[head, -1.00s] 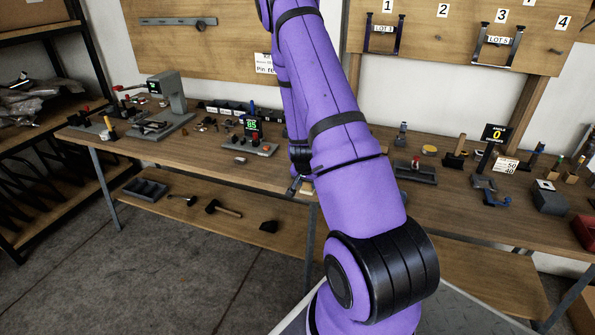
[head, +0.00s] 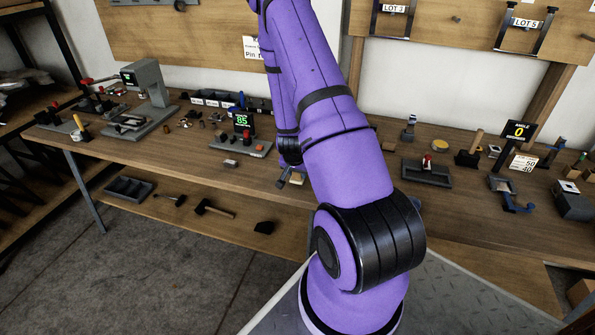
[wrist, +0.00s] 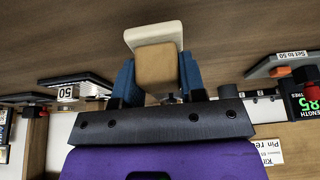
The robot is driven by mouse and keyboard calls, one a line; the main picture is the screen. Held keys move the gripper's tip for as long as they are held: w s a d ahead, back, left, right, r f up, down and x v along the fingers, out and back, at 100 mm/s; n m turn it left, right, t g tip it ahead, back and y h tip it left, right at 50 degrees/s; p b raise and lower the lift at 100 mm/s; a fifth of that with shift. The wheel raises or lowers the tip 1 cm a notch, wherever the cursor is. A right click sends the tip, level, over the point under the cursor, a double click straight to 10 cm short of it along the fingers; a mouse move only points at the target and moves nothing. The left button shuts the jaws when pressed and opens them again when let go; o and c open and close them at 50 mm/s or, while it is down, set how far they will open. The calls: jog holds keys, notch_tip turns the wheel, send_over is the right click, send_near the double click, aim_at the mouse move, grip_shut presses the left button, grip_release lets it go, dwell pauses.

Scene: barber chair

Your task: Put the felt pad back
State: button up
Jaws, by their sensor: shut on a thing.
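My gripper (wrist: 157,78) is shut on a tan block (wrist: 155,67) with a cream layer (wrist: 153,35) at its far end. It looks like the felt pad, though I cannot be sure. The blue fingers press its two sides in the wrist view. In the head view my gripper (head: 290,177) is small, near the front edge of the bench, with the tan block (head: 297,179) at its tip. I cannot tell its height above the bench. The pad's own place cannot be made out.
To the right stand a grey tray (head: 427,172) and a display reading 0 (head: 519,131). A lower shelf (head: 170,220) holds tools.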

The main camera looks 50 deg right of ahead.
jog(key=shift+f, duration=0.85)
jog(key=shift+f, duration=0.15)
jog(key=o, duration=1)
